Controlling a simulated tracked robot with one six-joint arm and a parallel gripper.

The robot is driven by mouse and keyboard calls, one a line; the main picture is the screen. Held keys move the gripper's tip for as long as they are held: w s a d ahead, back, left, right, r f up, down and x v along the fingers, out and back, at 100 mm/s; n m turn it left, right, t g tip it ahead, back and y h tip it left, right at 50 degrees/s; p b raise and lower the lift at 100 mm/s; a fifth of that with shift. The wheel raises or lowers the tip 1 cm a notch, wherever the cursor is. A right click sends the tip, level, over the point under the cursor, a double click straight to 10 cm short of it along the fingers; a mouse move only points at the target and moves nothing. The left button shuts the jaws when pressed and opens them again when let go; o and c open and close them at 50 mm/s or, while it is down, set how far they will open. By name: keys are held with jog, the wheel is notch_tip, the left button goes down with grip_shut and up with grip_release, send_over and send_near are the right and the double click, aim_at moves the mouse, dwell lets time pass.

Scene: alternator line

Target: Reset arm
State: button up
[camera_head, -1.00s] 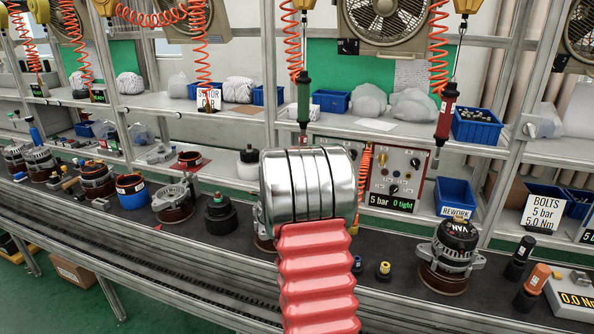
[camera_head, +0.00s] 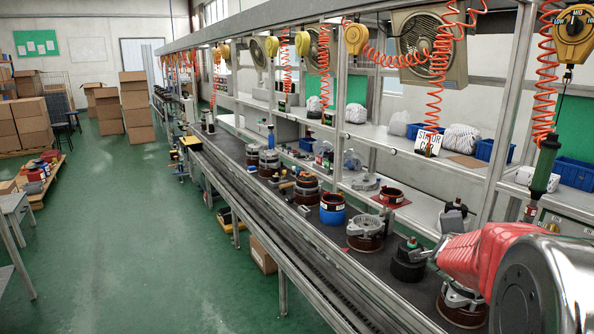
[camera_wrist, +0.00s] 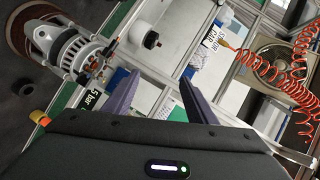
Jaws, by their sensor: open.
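My gripper (camera_wrist: 158,94) shows in the wrist view, its two dark fingers spread apart with nothing between them. In the head view my red and silver arm reaches in from the lower right over the conveyor (camera_head: 415,306); the gripper's fingers cannot be made out there. In the wrist view an alternator part (camera_wrist: 70,47) on a brown round base lies to the upper left of the fingers, apart from them. A black and white round piece (camera_wrist: 150,38) lies beyond the fingertips.
Alternator housings, a blue-banded one (camera_head: 332,210) and a black round fixture (camera_head: 407,264) stand along the belt. A green hanging tool (camera_head: 543,168) and orange coiled hoses (camera_head: 440,55) hang above.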

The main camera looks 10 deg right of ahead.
jog(key=s+a+n+y, duration=0.2)
jog(key=s+a+n, duration=0.15)
jog(key=a, duration=0.45)
jog(key=s+a+n+g+y, duration=0.1)
jog(key=s+a+n+y, duration=0.2)
jog(key=a, duration=0.5)
jog(key=s+a+n+y, duration=0.2)
jog(key=a+n, duration=0.3)
jog(key=a, duration=0.4)
jog(key=s+a+f+n+g, duration=0.1)
jog(key=s+a+f+n, duration=0.1)
jog(key=s, duration=0.5)
jog(key=s+a+f+n+g+y, duration=0.1)
jog(key=s+a+n+g, duration=0.1)
jog(key=s+a+n, duration=0.3)
jog(key=s+a+f+n+g+y, duration=0.1)
jog(key=s+a+f+n+g, duration=0.1)
jog(key=s, duration=0.8)
jog(key=shift+s+a+f+n, duration=0.3)
jog(key=shift+s+a+n, duration=0.1)
jog(key=shift+a+n, duration=0.25)
jog(key=shift+c, duration=0.2)
